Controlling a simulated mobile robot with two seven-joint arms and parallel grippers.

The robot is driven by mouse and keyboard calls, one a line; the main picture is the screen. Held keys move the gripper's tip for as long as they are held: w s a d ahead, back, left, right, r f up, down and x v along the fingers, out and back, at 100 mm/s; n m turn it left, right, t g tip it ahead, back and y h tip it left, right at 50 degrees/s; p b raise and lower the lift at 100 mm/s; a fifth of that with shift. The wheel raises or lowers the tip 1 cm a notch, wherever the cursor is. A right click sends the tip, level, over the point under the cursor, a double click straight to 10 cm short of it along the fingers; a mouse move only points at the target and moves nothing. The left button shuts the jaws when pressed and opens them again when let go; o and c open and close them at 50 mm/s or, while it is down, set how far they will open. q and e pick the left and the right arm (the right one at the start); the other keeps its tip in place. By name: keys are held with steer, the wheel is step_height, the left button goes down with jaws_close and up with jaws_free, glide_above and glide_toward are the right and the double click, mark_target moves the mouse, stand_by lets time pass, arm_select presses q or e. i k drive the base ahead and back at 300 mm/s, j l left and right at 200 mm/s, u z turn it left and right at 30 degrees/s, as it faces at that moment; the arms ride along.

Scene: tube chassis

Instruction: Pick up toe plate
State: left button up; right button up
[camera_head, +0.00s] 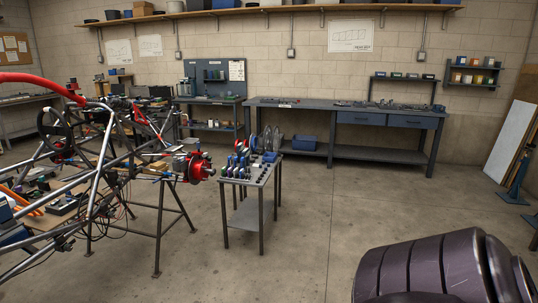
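I cannot pick out the toe plate with certainty in the head view; the small parts are too small to tell apart. A tube chassis (97,185) stands on trestles at the left. A red hub part (196,168) is at its right end. A small grey table (262,176) beside it holds several small blue, green and dark parts. Neither of my grippers is in view.
A long workbench (345,116) with two drawers runs along the back wall, with a blue bin (303,142) on its lower shelf. Panels (510,138) lean at the right. The middle floor is clear. A dark ribbed rounded body fills the lower right corner.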

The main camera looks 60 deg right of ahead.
mark_target(240, 147)
steer(key=z, duration=1.9)
steer(key=u, duration=2.5)
steer(key=l+z, duration=0.1)
steer(key=z, duration=2.4)
